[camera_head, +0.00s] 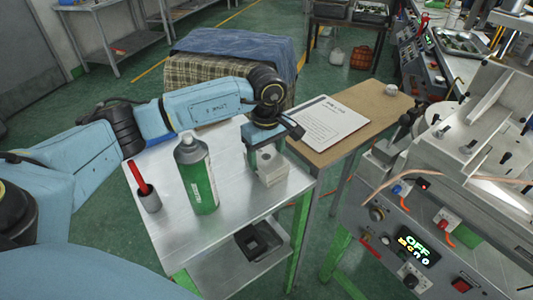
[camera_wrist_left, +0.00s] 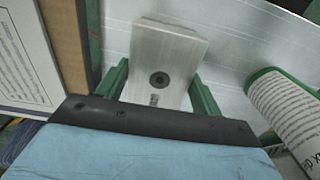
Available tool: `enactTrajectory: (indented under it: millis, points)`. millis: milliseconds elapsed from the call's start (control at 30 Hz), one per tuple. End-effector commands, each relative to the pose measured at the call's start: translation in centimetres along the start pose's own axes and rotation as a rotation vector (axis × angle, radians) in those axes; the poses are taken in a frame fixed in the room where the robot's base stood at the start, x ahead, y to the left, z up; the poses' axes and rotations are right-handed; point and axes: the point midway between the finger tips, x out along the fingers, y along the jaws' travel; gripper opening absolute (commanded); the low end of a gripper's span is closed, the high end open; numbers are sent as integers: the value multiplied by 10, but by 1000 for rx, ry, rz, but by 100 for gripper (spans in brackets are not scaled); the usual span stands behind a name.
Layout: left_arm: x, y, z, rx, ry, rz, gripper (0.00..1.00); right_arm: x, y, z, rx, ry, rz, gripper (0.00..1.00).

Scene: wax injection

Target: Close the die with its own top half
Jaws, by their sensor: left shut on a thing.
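My left gripper (camera_head: 266,158) reaches down over the right part of the metal table (camera_head: 235,180). It is shut on a pale metal die block (camera_head: 271,174). In the left wrist view the block (camera_wrist_left: 162,58) sits between the two green fingers (camera_wrist_left: 160,92), with a dark round hole in its upper face. In the head view the block is at the table top, partly hidden by the gripper. I cannot tell whether it is one half or two halves stacked. My right gripper is not in view.
A green spray can (camera_head: 198,180) stands left of the block, close to my arm. A clipboard (camera_head: 326,124) lies on the brown table (camera_head: 372,108). A dark square tray (camera_head: 257,241) is on the lower shelf. The injection machine (camera_head: 440,200) stands right.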

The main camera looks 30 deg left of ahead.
Motion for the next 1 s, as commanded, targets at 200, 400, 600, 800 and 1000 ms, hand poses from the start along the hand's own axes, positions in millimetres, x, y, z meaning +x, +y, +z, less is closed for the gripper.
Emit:
enactTrajectory:
  millis: [200,400,600,800,1000]
  points:
    - [4,0,0,-1,0,2,69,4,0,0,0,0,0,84]
    - [4,0,0,0,0,1,92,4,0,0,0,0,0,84]
    - [5,0,0,0,0,-1,92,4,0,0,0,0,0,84]
    - [-9,1,0,0,1,3,92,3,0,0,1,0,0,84]
    - [-51,1,-1,0,2,7,92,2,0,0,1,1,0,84]
